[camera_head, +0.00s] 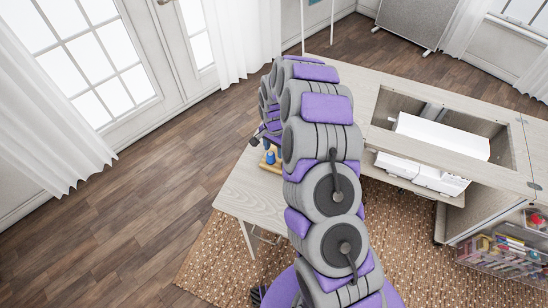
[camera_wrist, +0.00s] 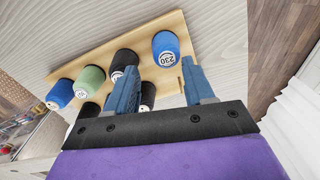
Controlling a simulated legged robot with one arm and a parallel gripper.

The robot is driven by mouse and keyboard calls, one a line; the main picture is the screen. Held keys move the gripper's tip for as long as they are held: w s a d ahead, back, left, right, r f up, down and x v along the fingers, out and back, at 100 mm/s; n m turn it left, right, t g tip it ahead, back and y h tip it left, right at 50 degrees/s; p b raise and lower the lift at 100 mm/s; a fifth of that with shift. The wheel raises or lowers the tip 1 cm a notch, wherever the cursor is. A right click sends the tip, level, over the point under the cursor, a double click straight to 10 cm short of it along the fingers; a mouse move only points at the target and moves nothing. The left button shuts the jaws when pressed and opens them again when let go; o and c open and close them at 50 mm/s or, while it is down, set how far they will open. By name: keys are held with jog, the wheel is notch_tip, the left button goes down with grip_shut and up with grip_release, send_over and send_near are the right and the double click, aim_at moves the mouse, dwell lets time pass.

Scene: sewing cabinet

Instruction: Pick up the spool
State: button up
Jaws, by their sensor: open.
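Several thread spools stand on a light wooden rack (camera_wrist: 185,28) in the wrist view. A blue spool marked 230 (camera_wrist: 166,47) is at the right, with a black spool (camera_wrist: 123,62), a green spool (camera_wrist: 89,84) and another blue spool (camera_wrist: 60,94) to its left. More black spools are partly hidden behind my gripper. My gripper (camera_wrist: 159,65) is open, with its two blue fingers apart. The fingertips point towards the blue 230 spool, with nothing visibly held between them. In the head view, my arm hides most of the rack (camera_head: 271,166).
The rack lies on the pale wooden tabletop (camera_head: 248,190). To the right, the cabinet has an opening with a white machine (camera_head: 440,135) in it. A clear bin of sewing supplies (camera_head: 505,250) is at the lower right. The floor at left (camera_head: 130,210) is free.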

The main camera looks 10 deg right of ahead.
aim_at(271, 154)
jog(key=a+f, duration=0.1)
jog(key=f, duration=0.2)
jog(key=a+f+b, duration=0.1)
jog(key=shift+w+a+f, duration=0.1)
jog(key=shift+a+f, duration=0.1)
jog(key=shift+a, duration=0.1)
jog(key=shift+d, duration=1.05)
jog(key=shift+c, duration=1.3)
jog(key=shift+a, duration=0.15)
jog(key=c, duration=0.3)
jog(key=shift+a, duration=0.65)
jog(key=shift+c, duration=1.3)
jog(key=shift+d+r, duration=0.35)
jog(key=shift+r, duration=0.1)
notch_tip(271, 154, up, 9)
jog(key=shift+a+r+p, duration=0.1)
jog(key=shift+r+p, duration=0.05)
jog(key=shift+p, duration=0.9)
